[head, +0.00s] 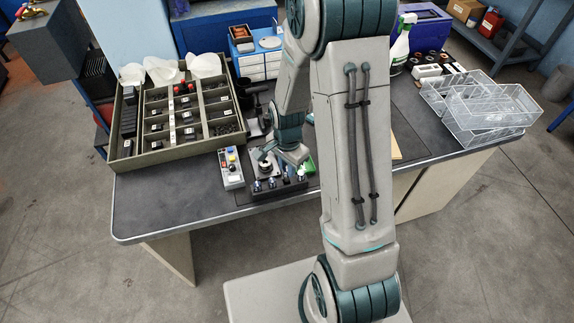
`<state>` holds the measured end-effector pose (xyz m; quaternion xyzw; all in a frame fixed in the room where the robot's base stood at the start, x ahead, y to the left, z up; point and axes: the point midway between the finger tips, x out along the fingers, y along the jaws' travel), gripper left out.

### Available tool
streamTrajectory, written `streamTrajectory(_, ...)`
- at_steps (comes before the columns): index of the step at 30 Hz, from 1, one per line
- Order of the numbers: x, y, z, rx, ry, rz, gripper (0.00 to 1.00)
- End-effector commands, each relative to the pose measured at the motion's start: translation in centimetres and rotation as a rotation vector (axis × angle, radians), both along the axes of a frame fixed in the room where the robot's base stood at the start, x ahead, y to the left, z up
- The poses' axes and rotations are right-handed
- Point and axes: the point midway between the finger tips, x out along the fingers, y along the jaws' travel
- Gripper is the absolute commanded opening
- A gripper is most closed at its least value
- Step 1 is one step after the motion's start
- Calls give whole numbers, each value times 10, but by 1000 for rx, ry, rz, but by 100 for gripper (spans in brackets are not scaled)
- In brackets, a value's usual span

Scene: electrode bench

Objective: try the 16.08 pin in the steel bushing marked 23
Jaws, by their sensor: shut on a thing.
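A dark block (281,188) near the front edge of the bench carries several small upright metal pins. A round steel piece (265,169), which looks like a bushing, sits at the back left of this block. No marking can be read, so I cannot tell whether it is 23. My gripper (264,154) points down and left, close above the round steel piece. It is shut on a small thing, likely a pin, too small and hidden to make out. I cannot tell whether it touches the bushing.
A grey-green compartment tray (115,150) stands on the left. A small box with coloured buttons (230,170) is left of the block. A green thing (309,166) lies on its right. Clear plastic trays (490,120) are at the right. My arm hides the bench's middle.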

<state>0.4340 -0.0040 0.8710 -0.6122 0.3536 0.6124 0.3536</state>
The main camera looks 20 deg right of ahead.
Motion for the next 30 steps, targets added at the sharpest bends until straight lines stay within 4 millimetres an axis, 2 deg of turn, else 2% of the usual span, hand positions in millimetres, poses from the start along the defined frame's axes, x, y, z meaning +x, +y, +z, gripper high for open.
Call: streamTrajectory(30,0,0,-17,0,0,1,0)
